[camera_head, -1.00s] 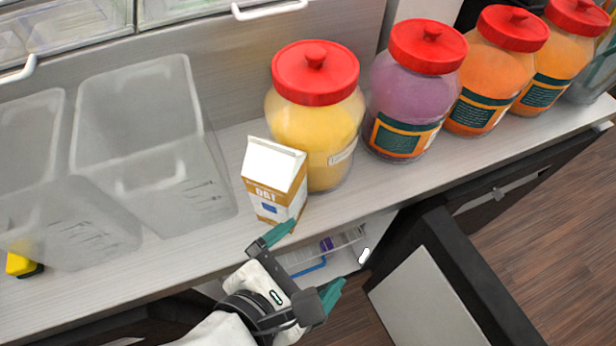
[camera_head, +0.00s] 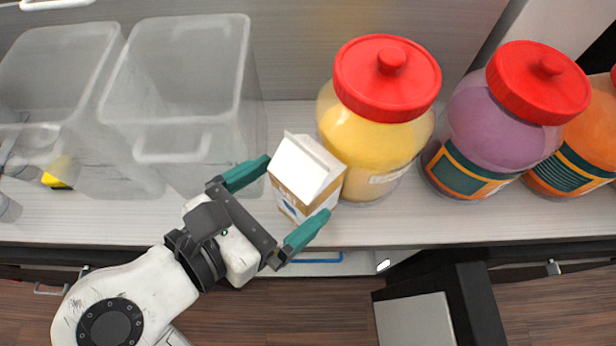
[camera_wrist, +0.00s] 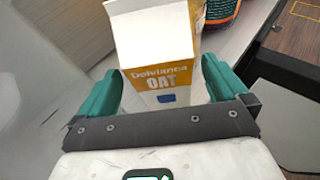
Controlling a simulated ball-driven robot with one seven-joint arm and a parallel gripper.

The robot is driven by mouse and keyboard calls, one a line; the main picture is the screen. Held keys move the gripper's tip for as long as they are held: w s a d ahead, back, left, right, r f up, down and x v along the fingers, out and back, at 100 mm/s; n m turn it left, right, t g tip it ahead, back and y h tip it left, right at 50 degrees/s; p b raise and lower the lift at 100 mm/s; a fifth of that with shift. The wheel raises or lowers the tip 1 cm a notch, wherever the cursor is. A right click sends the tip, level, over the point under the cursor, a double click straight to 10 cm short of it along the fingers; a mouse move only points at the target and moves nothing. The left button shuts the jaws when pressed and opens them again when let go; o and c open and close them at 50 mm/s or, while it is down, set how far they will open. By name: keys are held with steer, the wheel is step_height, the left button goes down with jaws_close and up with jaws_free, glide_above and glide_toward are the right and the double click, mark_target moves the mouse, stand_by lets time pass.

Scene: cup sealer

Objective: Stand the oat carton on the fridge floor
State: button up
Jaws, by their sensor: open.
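The oat carton (camera_head: 305,178), white on top with an ochre band, stands upright on the counter in front of the yellow jar. My gripper (camera_head: 276,204) is open, with one teal finger at each side of the carton. In the wrist view the carton (camera_wrist: 158,62) fills the space between the fingers of my gripper (camera_wrist: 163,88); I cannot tell whether either finger touches it. The fridge (camera_head: 318,262) is under the counter and its door (camera_head: 415,318) stands open. Its floor is hidden below the counter edge.
A yellow jar (camera_head: 372,135) with a red lid is close behind the carton, with a purple jar (camera_head: 490,140) and an orange jar (camera_head: 578,160) to the right. Clear bins (camera_head: 185,100) stand at left. The counter front (camera_head: 420,228) right of the carton is bare.

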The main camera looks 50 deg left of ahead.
steer(key=x, duration=0.4)
steer(key=shift+w+f, duration=0.15)
steer(key=shift+w, duration=0.2)
steer(key=shift+c, duration=0.5)
steer(key=c, duration=1.6)
steer(key=shift+c, duration=0.8)
